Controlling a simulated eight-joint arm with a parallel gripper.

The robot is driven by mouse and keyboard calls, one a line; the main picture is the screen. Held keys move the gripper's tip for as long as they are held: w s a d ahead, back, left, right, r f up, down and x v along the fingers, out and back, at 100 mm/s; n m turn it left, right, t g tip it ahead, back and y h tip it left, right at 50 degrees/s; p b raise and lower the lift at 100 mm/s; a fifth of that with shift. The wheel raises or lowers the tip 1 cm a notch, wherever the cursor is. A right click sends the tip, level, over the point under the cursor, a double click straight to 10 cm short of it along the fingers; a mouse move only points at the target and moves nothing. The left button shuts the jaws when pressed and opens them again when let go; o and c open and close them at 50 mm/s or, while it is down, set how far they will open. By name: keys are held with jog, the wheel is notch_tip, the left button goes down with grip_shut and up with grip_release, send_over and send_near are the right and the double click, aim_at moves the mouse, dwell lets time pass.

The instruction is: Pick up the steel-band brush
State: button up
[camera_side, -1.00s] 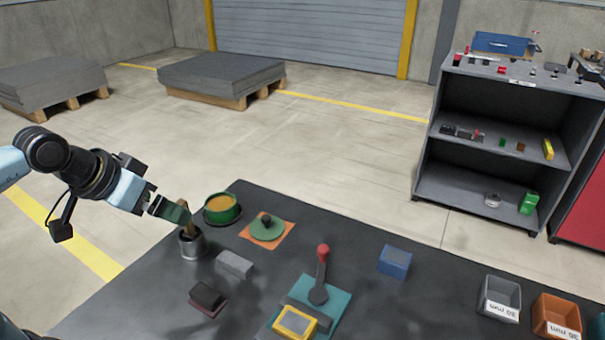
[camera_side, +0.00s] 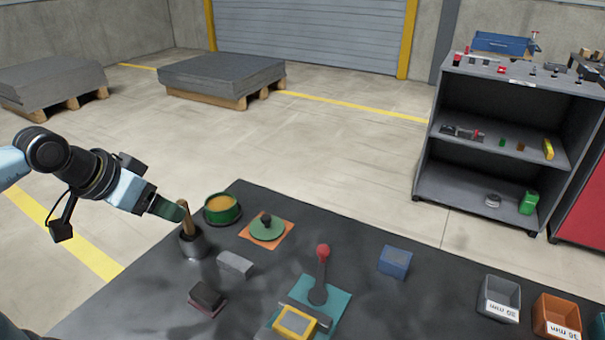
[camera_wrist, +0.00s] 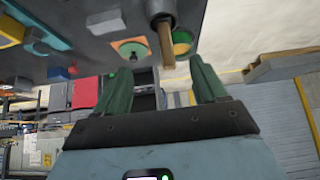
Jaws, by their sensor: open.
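A brush with a light wooden handle (camera_side: 187,221) stands in a grey metal cup (camera_side: 193,246) near the left edge of the dark table; its lower end is hidden in the cup, so I cannot see a steel band clearly. My gripper (camera_side: 180,209) has green fingers and is beside the handle's upper part in the side view. In the wrist view the fingers (camera_wrist: 161,66) are apart, and the handle (camera_wrist: 166,44) shows between them, its end near the fingertips. The cup (camera_wrist: 160,9) is beyond. I cannot tell whether a finger touches the handle.
A green tin (camera_side: 222,211) stands close to the cup's right. A grey block (camera_side: 235,263) and a dark block (camera_side: 206,296) lie in front. A green disc with a knob (camera_side: 267,227), a red-knobbed lever (camera_side: 321,275) and a blue box (camera_side: 395,262) are further right.

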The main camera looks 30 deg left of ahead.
jog(key=c, duration=0.3)
notch_tip(320, 180, up, 3)
jog(key=g, duration=0.6)
send_over(177, 201)
notch_tip(177, 201, down, 6)
jog(key=shift+f, duration=0.2)
jog(key=shift+w+d+f, duration=0.15)
jog(key=shift+w+f, duration=0.05)
jog(key=shift+f, duration=1.15)
jog(key=shift+w+d+f, duration=0.15)
jog(key=shift+f, duration=1.15)
